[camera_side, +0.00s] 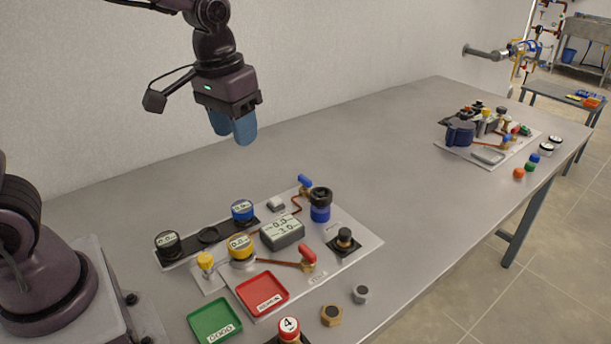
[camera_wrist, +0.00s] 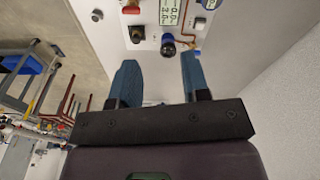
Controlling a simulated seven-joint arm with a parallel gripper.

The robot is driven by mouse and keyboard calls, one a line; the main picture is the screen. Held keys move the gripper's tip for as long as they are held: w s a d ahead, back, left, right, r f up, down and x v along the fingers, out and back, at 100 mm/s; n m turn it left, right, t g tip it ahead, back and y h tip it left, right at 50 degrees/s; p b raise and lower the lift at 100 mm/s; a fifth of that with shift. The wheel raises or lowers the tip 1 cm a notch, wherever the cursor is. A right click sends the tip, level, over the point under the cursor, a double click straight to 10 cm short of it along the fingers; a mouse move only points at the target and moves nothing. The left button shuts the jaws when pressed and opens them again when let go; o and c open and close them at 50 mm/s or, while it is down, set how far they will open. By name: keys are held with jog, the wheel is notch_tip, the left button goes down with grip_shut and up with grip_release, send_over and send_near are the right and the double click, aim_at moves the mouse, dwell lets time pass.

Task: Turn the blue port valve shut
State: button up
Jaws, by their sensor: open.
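The blue port valve (camera_side: 304,183) is a small blue lever on a brass body at the back edge of the grey panel (camera_side: 360,243). A copper pipe (camera_side: 296,204) runs from it towards the grey display box (camera_side: 282,232). I cannot tell how far the lever is turned. My gripper (camera_side: 233,139) has blue fingers, open and empty, high above the table and to the left of the valve in the side view. In the wrist view my gripper (camera_wrist: 159,61) shows its fingers spread apart, with the panel beyond them. The valve is hard to make out there, near the right fingertip.
A blue-and-black cylinder (camera_side: 320,207) stands close beside the valve, and a small grey block (camera_side: 277,203) lies on its other side. A red-handled valve (camera_side: 307,255) is nearer the front. Red (camera_side: 262,292) and green (camera_side: 215,321) trays lie in front. The table's middle is clear.

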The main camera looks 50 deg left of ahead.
jog(key=w+a+f+n+g+y, duration=0.1)
jog(key=w+a+f+n, duration=0.15)
jog(key=w, duration=0.25)
jog(key=w+a+f+n+g, duration=0.1)
jog(key=w+f+n, duration=0.1)
jog(key=w+f, duration=0.2)
jog(key=n+y, duration=0.4)
jog(key=n, duration=0.7)
send_near(305, 177)
jog(key=shift+t+h, duration=0.3)
jog(key=x, duration=0.9)
jog(key=shift+s+a, duration=0.3)
jog(key=shift+c, duration=0.4)
grip_shut()
